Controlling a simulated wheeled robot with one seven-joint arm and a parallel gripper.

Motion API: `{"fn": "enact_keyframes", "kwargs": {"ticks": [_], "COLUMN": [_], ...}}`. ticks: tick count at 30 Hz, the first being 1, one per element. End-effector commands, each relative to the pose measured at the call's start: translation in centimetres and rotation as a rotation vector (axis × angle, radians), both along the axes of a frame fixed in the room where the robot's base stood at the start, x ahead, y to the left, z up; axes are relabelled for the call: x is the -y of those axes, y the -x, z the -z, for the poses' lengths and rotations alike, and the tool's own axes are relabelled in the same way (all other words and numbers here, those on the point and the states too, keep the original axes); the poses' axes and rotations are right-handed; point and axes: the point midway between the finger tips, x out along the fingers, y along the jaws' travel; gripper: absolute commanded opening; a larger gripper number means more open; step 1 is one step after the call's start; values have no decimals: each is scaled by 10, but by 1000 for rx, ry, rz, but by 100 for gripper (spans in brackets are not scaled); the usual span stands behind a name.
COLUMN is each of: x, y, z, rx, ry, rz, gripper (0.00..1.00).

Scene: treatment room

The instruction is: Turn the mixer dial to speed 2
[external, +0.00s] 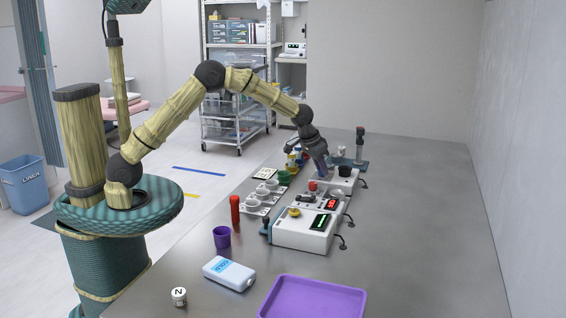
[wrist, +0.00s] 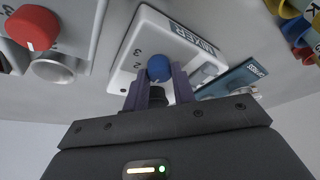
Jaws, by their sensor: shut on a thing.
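The mixer (wrist: 143,45) is a white box with a MIXER label and printed numbers, among them 2 and 3, beside its blue dial (wrist: 159,67). In the external view the mixer (external: 345,182) stands on the bench under my gripper (external: 320,172). In the wrist view my gripper (wrist: 160,82) has its purple fingers on either side of the blue dial, shut on it. The fingers and the tilted angle hide part of the dial, and I cannot tell which number its pointer is at.
A white device with a red dial (wrist: 32,27) and a metal cup (wrist: 52,68) are close by. A teal press (wrist: 232,80) stands on the mixer's other side. White devices with displays (external: 305,228) and a purple tray (external: 310,298) are nearer the camera. The bench's right side is clear.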

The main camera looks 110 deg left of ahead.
Motion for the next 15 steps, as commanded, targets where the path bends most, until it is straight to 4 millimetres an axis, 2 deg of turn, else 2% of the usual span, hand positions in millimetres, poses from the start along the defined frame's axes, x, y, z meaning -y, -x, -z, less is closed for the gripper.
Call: {"fn": "enact_keyframes", "kwargs": {"ticks": [8, 15], "x": [-1, -2], "y": [1, 2], "z": [-2, -3], "rx": [-1, 0], "ry": [1, 3], "rz": [48, 174], "gripper": [3, 3]}}
